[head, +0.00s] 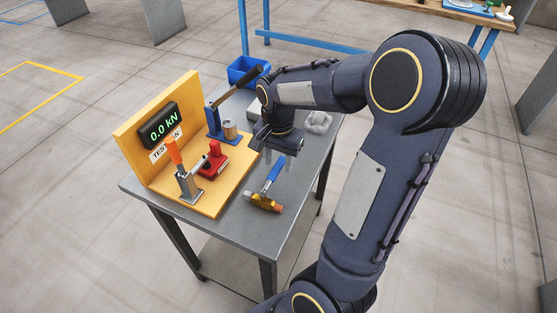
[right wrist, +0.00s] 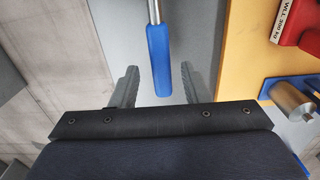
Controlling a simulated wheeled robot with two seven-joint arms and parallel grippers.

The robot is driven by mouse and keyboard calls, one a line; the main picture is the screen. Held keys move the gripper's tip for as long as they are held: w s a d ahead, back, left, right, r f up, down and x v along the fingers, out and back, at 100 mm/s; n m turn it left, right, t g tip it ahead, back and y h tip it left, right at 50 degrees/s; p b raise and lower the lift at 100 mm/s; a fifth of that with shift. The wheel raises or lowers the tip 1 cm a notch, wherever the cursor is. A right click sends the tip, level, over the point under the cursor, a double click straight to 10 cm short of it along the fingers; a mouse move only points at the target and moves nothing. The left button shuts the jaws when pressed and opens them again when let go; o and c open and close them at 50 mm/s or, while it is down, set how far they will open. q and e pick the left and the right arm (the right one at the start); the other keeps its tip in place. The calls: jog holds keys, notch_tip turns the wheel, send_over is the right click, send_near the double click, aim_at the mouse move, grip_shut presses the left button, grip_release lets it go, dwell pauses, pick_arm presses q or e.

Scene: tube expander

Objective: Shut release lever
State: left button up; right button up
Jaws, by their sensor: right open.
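A lever with an orange handle (head: 174,150) stands tilted on a grey metal bracket (head: 188,187) at the front left of the yellow board. A second lever, with a brown and black handle (head: 236,87), rises from a blue stand (head: 215,125) farther back. No label shows which one is the release lever. My right gripper (head: 278,162) is open and empty, pointing down over the table, to the right of the board and apart from both levers. In the right wrist view a blue hammer handle (right wrist: 158,60) shows between its open fingers (right wrist: 157,88). My left gripper is out of view.
A red block (head: 212,161) sits between bracket and blue stand, beside a small tan cylinder (head: 230,130). The hammer (head: 263,201) lies on the grey table (head: 230,232) below my gripper. A blue bin (head: 245,72) stands at the back.

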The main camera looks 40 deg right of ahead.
aim_at(278, 166)
notch_tip(278, 166, up, 7)
jog(key=shift+r, duration=0.1)
dwell(0.7)
jog(key=s+a+n+t+y, duration=0.3)
jog(key=s+a+n+t, duration=0.2)
jog(key=s+a+n, duration=0.7)
jog(key=s+a, duration=0.1)
jog(key=a, duration=0.2)
jog(key=shift+a+f+t+y, duration=0.3)
jog(key=shift+a+f+y, duration=0.05)
jog(key=shift+a+y, duration=0.05)
